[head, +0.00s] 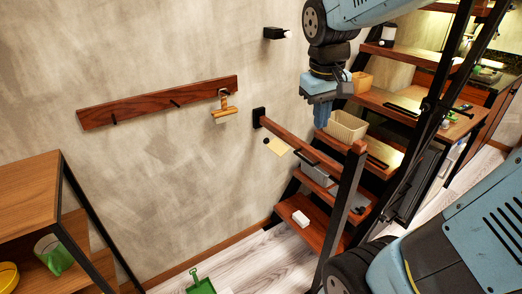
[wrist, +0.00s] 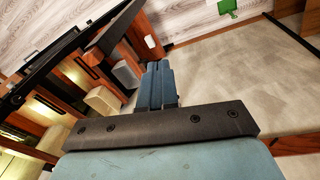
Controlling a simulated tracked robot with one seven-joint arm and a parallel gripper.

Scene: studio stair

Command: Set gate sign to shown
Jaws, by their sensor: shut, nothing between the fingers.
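What looks like the gate is a wooden bar (head: 300,139) in the head view, running from a black wall bracket to the wooden post by the stair. A small pale-yellow card, likely the gate sign (head: 277,147), hangs tilted below the bar near its wall end, beside a dark round knob. I cannot read any marking on it. My gripper (head: 322,118) is shut and empty, in the air above the bar and to the right of the card. In the wrist view my gripper (wrist: 158,68) shows its blue fingers together; I cannot make out the card there.
A wooden peg rail (head: 160,101) with a hanging brush (head: 224,110) is on the wall. A beige basket (head: 346,127) stands on a stair tread behind my gripper. A shelf (head: 30,190) stands at left. A green dustpan (head: 201,285) lies on the floor.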

